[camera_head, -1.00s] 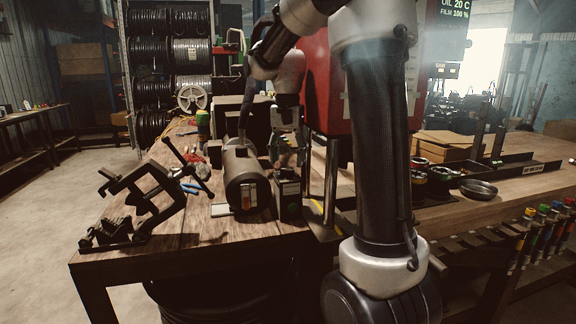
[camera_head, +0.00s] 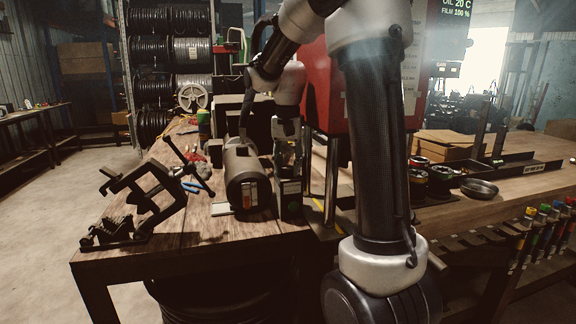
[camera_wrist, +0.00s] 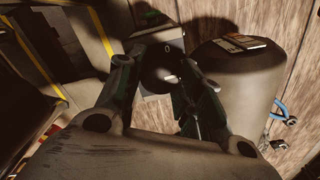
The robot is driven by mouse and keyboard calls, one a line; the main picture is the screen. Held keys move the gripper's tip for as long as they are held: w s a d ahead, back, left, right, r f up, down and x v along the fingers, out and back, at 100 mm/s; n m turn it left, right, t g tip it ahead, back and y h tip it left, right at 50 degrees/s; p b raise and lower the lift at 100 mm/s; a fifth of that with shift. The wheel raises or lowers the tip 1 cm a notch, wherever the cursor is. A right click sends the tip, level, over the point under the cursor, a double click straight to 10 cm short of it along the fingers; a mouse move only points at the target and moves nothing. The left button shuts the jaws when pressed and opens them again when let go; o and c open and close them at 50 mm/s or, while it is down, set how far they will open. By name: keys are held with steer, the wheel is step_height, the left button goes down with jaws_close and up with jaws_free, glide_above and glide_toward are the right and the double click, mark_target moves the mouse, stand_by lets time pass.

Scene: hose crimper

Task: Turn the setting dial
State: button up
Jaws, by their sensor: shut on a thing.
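The setting dial (camera_wrist: 158,74) is a dark round knob on top of a small grey box (camera_wrist: 160,107), seen in the wrist view. My gripper (camera_wrist: 160,82) points down at it, with one finger on each side, shut on the dial. The fingers hide part of the dial's edges. In the head view my gripper (camera_head: 288,152) is over a narrow dark box (camera_head: 291,202) on the workbench; the dial itself is hidden there.
A grey cylindrical motor (camera_head: 245,180) stands close to the left of the box. A black clamp-like stand (camera_head: 150,205) is at the bench's left front. Metal posts (camera_head: 331,180) and a red machine (camera_head: 322,90) are close on the right. A dish (camera_head: 479,188) lies farther right.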

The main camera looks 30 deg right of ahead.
mark_target(288, 168)
steer(key=n, duration=0.3)
steer(key=o, duration=1)
steer(key=shift+o, duration=0.2)
step_height(288, 168, up, 12)
stand_by(0.4)
